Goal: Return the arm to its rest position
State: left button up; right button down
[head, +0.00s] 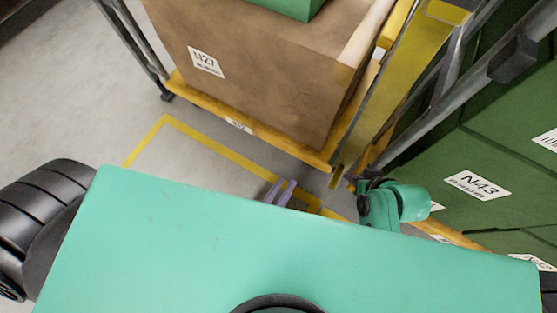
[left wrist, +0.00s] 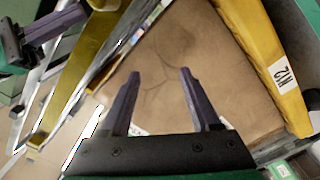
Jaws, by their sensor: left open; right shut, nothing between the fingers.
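My left gripper (head: 280,190) shows in the head view as two purple fingers just past the edge of my teal body, low in front of the rack. In the left wrist view its fingers (left wrist: 160,78) are apart with nothing between them, pointing at the brown cardboard box (left wrist: 180,40). I cannot tell how far off the box is. My right gripper (left wrist: 76,17) shows at the top left of the left wrist view, its purple fingers together and empty. In the head view a teal link of my arm is near the green boxes. Most of both arms is hidden by my body.
The box labelled N27 (head: 265,70) stands on a yellow rack shelf (head: 240,126) ahead. Grey floor (head: 65,100) is open at left, with a yellow floor line (head: 205,140).

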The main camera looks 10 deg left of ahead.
pick_arm(q)
jog(key=v, duration=0.3)
dwell(0.5)
